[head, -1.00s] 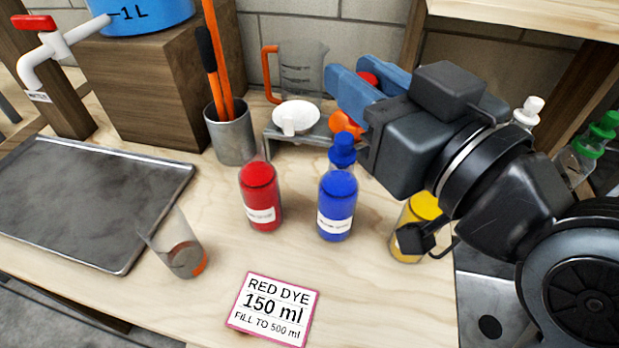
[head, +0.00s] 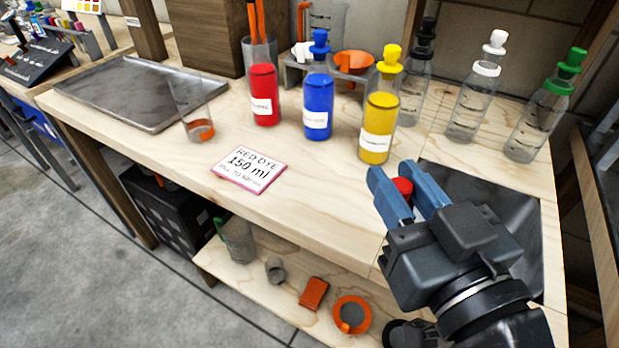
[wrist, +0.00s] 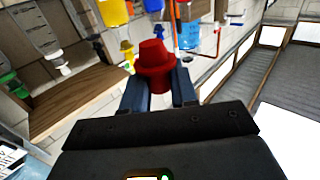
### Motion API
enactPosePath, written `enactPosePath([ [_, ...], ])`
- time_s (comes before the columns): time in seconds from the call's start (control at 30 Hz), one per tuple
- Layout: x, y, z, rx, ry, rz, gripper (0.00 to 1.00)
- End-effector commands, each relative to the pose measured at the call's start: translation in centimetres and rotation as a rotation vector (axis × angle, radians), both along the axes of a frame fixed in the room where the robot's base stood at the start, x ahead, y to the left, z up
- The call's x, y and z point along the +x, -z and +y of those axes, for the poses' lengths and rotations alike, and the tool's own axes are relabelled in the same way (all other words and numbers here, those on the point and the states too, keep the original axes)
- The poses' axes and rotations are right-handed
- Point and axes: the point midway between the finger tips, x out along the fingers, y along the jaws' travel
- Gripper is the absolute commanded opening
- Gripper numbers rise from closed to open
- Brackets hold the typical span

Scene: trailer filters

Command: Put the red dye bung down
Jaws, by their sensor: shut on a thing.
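My gripper (head: 405,190) has blue fingers and is shut on the red dye bung (head: 402,186). How high the bung is above the bench is hard to tell.
A blue bottle (head: 318,105) and a yellow bottle (head: 379,128) stand in a row with bungs on. Clear bottles stand behind at the right. A card (head: 249,168) and a beaker (head: 195,120) are at the left. Bare bench lies between card and gripper.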

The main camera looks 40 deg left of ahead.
Motion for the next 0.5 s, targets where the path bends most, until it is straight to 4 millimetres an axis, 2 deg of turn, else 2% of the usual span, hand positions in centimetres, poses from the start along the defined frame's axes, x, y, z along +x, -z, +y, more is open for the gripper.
enactPosePath([
  [0.3,1.7,4.0,6.4,-0.002,-0.004,0.000,0.00],
  [0.5,2.6,5.7,9.4,-0.001,-0.002,-0.001,0.00],
])
